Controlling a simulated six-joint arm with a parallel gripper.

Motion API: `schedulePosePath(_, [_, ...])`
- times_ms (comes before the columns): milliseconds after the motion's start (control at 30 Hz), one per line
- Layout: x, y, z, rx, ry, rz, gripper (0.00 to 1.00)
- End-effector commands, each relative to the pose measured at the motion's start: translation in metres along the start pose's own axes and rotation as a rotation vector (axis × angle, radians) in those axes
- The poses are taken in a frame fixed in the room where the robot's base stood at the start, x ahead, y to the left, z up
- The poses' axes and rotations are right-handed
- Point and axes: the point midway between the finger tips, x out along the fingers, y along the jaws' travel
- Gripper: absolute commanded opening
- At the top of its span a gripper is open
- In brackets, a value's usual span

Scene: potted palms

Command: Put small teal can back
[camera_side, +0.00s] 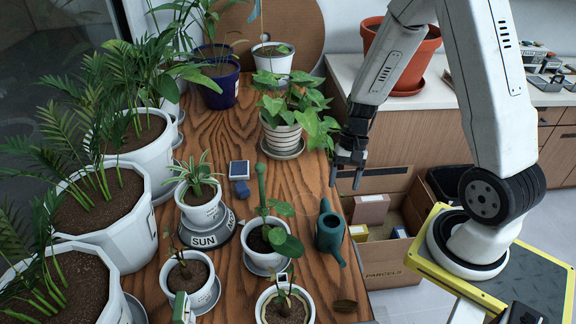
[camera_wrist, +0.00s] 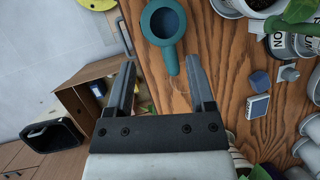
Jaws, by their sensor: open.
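The small teal watering can (camera_side: 330,234) stands upright on the wooden table near its right edge, beside a potted plant. In the wrist view the can (camera_wrist: 163,24) is at the top, with its long spout or handle pointing down toward my gripper (camera_wrist: 161,63). In the side view my gripper (camera_side: 346,178) hangs above the table's right edge, beyond the can and higher than it. Its jaws are open and hold nothing. In the wrist picture the can's thin part reaches between the fingertips, but the can appears lower and apart from them.
A faint ring (camera_side: 307,205) marks the wooden table (camera_side: 232,130) left of the can. Potted plants (camera_side: 266,238) crowd the left and front. A blue-and-white block (camera_side: 239,170) lies mid-table. An open cardboard box (camera_side: 392,262) stands off the right edge.

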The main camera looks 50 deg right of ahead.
Motion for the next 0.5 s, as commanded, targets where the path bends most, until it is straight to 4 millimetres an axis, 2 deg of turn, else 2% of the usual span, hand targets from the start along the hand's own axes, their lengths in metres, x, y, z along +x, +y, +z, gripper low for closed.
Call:
schedulePosePath(200, [-0.019,-0.02,0.03,-0.32,0.182,0.113,0.7])
schedulePosePath(500, [-0.039,-0.045,0.069,-0.737,0.411,0.194,0.7])
